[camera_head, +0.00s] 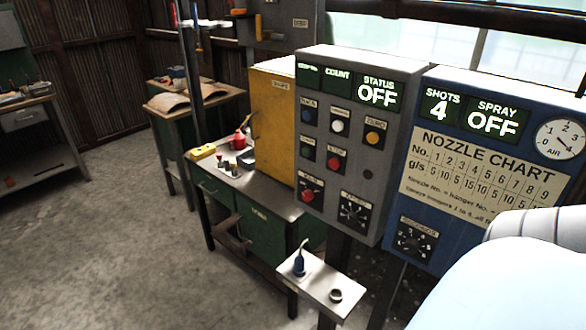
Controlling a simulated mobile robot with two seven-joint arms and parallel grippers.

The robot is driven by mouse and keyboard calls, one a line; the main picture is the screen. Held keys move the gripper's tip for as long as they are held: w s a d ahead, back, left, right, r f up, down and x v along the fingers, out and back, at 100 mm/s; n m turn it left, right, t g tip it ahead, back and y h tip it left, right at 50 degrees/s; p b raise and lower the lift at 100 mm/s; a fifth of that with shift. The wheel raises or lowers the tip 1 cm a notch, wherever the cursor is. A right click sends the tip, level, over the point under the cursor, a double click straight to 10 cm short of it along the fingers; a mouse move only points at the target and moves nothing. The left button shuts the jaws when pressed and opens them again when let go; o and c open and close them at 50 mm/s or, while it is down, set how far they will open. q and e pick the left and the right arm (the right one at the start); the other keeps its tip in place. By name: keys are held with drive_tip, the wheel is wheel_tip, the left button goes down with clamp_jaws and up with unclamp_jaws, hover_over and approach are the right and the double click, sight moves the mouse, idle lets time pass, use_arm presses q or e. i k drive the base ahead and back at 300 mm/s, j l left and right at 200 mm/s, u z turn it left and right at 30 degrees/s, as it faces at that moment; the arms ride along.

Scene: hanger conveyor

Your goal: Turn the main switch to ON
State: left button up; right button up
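A grey control panel (398,120) stands right of centre, with a status display (377,91) reading OFF. A dark round part (368,174) sits lower right. A red knob (307,195) and a black dial (354,212) with pale marks are at the bottom. The labels are too small to read, so I cannot tell which is the main switch. Neither gripper is in view; my white arm link fills the lower right corner.
A blue panel (408,180) beside it shows SHOTS 4, SPRAY OFF, a nozzle chart, an air gauge (561,139) and a dial (413,242). A small shelf (318,285) juts out below. A green workbench (258,222) stands left. The floor (110,240) at left is clear.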

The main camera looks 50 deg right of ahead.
sight(308, 195)
drive_tip(key=i+j+z, duration=0.15)
drive_tip(key=i+z, duration=0.35)
drive_tip(key=i+j+z, duration=0.3)
drive_tip(key=z, duration=0.15)
drive_tip(key=i+j+z, duration=0.35)
drive_tip(key=z, duration=0.15)
drive_tip(key=i+j+z, duration=0.25)
drive_tip(key=j+z, duration=0.2)
drive_tip(key=j, duration=0.25)
